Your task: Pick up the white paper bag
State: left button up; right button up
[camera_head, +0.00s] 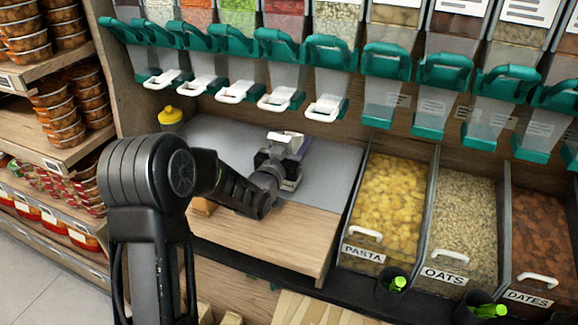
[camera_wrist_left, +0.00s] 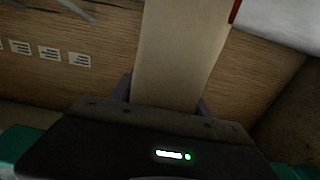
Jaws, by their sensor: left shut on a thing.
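My left gripper (camera_head: 297,155) is over the grey surface of the wooden counter, its arm reaching in from the left. In the left wrist view, a pale, flat, paper-like piece stands between the purple fingers of this gripper, and I take it to be the white paper bag (camera_wrist_left: 178,50). The gripper is shut on it. In the head view the gripper hides most of the bag, and only a small white patch shows at the gripper. My right gripper is in neither view.
Dispensers with teal fronts and white handles (camera_head: 325,108) hang just behind the gripper. A yellow-topped container (camera_head: 171,116) stands at the counter's back left. Bins of pasta (camera_head: 385,205), oats (camera_head: 465,220) and dates (camera_head: 540,235) lie to the right. Shelves of packed tubs (camera_head: 60,120) stand left.

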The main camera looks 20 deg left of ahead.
pick_arm(q)
grip_shut()
jog(key=shift+r, duration=0.1)
dwell(0.5)
